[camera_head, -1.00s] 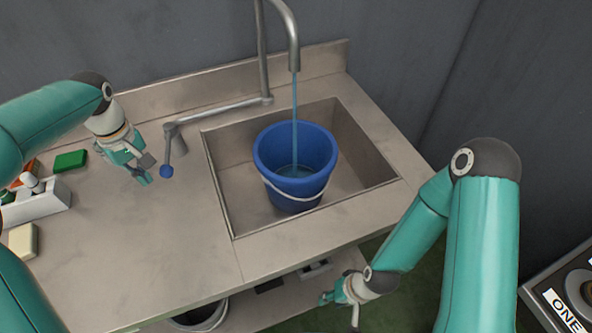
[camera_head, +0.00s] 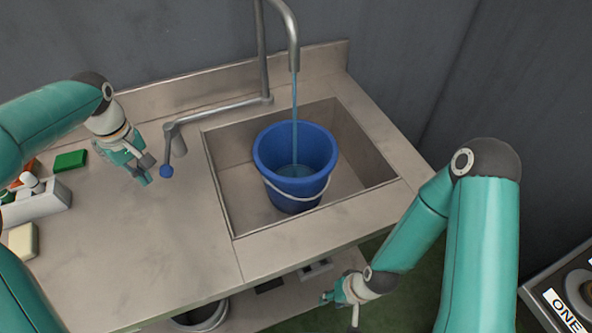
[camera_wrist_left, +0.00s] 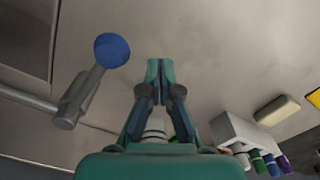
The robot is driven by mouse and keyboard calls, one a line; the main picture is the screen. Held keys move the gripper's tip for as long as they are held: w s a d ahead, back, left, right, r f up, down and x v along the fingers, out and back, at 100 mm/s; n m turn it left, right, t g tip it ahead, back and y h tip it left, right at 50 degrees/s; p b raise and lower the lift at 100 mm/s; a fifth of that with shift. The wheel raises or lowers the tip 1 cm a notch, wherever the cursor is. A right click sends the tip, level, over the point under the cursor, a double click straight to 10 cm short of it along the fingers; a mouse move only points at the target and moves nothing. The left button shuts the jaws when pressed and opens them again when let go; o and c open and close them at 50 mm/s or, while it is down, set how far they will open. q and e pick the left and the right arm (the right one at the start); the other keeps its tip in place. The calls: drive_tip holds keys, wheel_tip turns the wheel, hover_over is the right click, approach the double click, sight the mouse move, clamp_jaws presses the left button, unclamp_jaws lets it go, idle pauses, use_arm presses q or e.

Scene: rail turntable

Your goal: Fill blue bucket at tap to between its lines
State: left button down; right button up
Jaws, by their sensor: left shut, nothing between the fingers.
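The blue bucket (camera_head: 272,157) stands upright in the sink basin (camera_head: 345,180), its white handle hanging over the front. Water (camera_head: 295,110) runs from the tap spout (camera_head: 294,62) into it, and some water shows inside. The level lines cannot be made out. The tap lever with its blue knob (camera_head: 166,171) is left of the sink; the knob also shows in the left wrist view (camera_wrist_left: 113,50). My left gripper (camera_head: 146,174) is shut and empty, just left of the knob and apart from it. My right gripper (camera_head: 340,310) hangs low by the counter's front edge; its fingers are too small to read.
A white caddy (camera_head: 38,205) with bottles, a green sponge (camera_head: 70,160) and a pale yellow block (camera_head: 23,241) lie on the left of the counter. Another bucket (camera_head: 205,318) stands below. The counter between knob and front edge is clear.

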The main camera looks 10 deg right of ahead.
use_arm(q)
drive_tip(key=shift+w+d+p, duration=0.2)
drive_tip(key=shift+w+d, duration=0.1)
drive_tip(key=shift+d, duration=0.65)
drive_tip(key=shift+w+d+p, duration=0.2)
drive_tip(key=shift+w+d, duration=0.05)
drive_tip(key=shift+d, duration=0.65)
wheel_tip(320, 180, up, 7)
drive_tip(key=a+p, duration=0.1)
drive_tip(key=p, duration=0.4)
drive_tip(key=shift+s+p, duration=0.15)
drive_tip(key=shift+p, duration=0.25)
